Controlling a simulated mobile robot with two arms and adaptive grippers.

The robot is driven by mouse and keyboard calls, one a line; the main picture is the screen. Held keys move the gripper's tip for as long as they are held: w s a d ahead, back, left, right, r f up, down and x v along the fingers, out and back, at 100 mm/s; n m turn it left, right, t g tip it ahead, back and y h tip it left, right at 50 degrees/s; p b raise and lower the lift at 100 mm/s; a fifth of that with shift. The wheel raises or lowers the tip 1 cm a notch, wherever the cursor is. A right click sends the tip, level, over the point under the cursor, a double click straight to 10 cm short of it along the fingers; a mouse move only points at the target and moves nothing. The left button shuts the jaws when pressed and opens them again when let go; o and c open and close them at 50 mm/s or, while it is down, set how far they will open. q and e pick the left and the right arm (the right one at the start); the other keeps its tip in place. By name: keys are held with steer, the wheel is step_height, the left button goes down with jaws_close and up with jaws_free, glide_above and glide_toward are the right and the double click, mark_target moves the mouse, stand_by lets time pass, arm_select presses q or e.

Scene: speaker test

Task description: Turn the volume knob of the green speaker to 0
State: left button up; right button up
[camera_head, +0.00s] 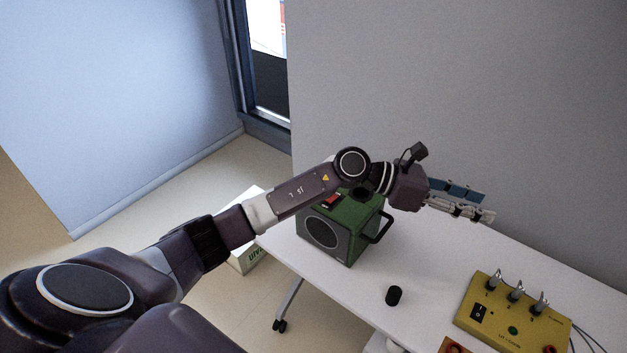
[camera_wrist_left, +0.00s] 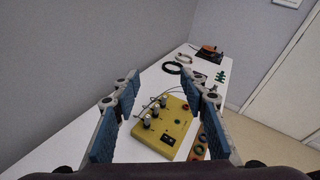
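The green speaker (camera_head: 345,243) stands on the white table, with a dark round grille on its front and a black handle at its right side. A red switch (camera_head: 332,200) shows on its top. A dark round part (camera_head: 360,193) beside the switch is partly covered by my left arm; I cannot tell if it is the volume knob, nor read any setting. My left gripper (camera_head: 488,205) is beyond and right of the speaker, above the table and apart from it. In the left wrist view the gripper (camera_wrist_left: 163,92) is open and empty. My right gripper is not in view.
A yellow box (camera_head: 512,318) with several switches stands at the table's right; it also shows in the left wrist view (camera_wrist_left: 170,130). A small black cylinder (camera_head: 394,295) stands on the white table (camera_head: 440,262). A grey wall (camera_head: 460,90) rises behind. Rings and small items lie farther along the table.

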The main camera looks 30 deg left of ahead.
arm_select(q)
steer(key=w+a+f+m+g+y, duration=0.2)
steer(key=a+f+m+g+y, duration=0.25)
steer(key=a, duration=0.55)
steer(key=a+y, duration=0.2)
steer(key=a, duration=0.4)
steer(key=a+f+y, duration=0.1)
steer(key=a+y, duration=0.2)
steer(key=a, duration=0.4)
steer(key=s+a+f+y, duration=0.1)
steer(key=a+y, duration=0.1)
steer(key=a, duration=0.4)
steer(key=shift+a+m+y, duration=0.35)
steer(key=shift+a, duration=0.05)
steer(key=a, duration=0.2)
steer(key=s+a+r+g+y, duration=0.1)
steer(key=a, duration=0.2)
steer(key=s+a+r+y, duration=0.1)
steer(key=a, duration=0.1)
steer(key=shift+s+a+r+g, duration=0.1)
steer(key=shift+s+a+g, duration=0.05)
steer(key=shift+a+g, duration=0.1)
steer(key=shift+f, duration=0.35)
step_height(320, 180, down, 6)
steer(key=shift+p, duration=1.2)
steer(key=shift+f, duration=0.45)
steer(key=shift+c, duration=0.7)
